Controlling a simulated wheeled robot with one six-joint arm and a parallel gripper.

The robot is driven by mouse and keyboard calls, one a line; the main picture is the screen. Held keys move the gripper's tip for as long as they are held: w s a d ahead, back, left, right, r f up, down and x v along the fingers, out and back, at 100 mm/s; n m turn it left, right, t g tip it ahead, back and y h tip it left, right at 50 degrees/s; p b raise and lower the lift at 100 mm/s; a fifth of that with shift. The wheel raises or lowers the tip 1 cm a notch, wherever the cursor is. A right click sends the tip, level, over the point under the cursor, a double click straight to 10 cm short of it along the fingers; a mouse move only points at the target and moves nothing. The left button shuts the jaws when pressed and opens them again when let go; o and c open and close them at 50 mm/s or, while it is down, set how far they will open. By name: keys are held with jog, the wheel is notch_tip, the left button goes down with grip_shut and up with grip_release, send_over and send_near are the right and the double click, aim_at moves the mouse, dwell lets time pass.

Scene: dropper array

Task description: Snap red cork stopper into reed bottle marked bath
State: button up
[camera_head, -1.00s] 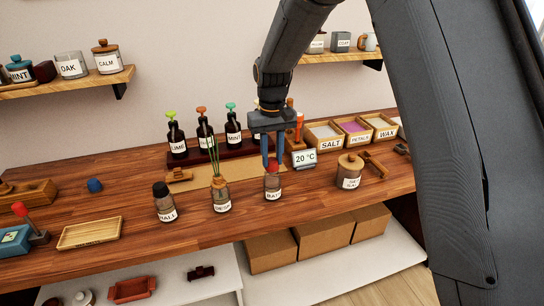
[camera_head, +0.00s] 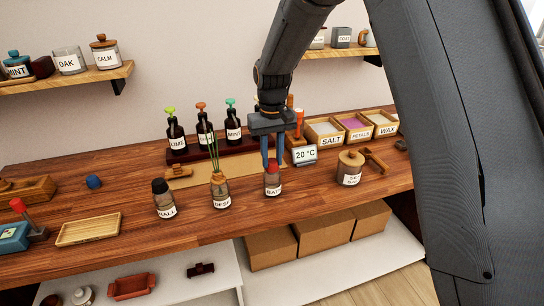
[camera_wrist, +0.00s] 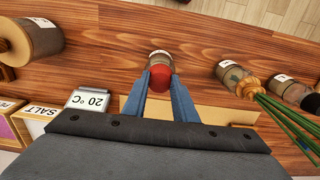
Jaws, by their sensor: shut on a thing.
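The red cork stopper (camera_head: 272,164) sits at the mouth of the bottle marked BATH (camera_head: 273,184), which stands upright on the wooden counter. My gripper (camera_head: 272,153) points down from above, its blue fingers shut on the red stopper. In the wrist view the red stopper (camera_wrist: 160,78) lies between the fingertips, with the bottle (camera_wrist: 159,57) right beyond it. The stopper touches or nearly touches the bottle mouth; how deep it sits is hidden.
The DESK bottle with reeds (camera_head: 221,190) and the dark-capped HALL bottle (camera_head: 164,200) stand to the left. A lidded wooden jar (camera_head: 350,168) and the 20 °C display (camera_head: 304,155) are to the right. Pump bottles (camera_head: 204,136) stand behind. The counter's front strip is clear.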

aim_at(272, 161)
jog(key=o, duration=1)
jog(key=shift+o, duration=0.2)
notch_tip(272, 161, up, 6)
jog(key=shift+w+r+b, duration=0.1)
jog(key=shift+r+b, duration=0.15)
jog(key=shift+b, duration=0.95)
jog(key=shift+r, duration=0.3)
jog(key=shift+s+d+r, duration=0.15)
jog(key=shift+s+d, duration=0.05)
jog(key=s+d+f+m+b, duration=0.1)
jog(key=s+d+f, duration=0.2)
jog(key=s+d, duration=0.2)
jog(key=s+d+f+m+t+b, duration=0.1)
jog(key=s+d+f, duration=0.3)
jog(key=s, duration=0.6)
jog(key=s+d+f+m+b, duration=0.1)
jog(key=s+d+f+b, duration=0.1)
jog(key=s+d+f, duration=0.2)
jog(key=s+d, duration=0.3)
jog(key=shift+s+d+f, duration=0.2)
jog(key=shift+d+f, duration=0.05)
jog(key=shift+d, duration=0.05)
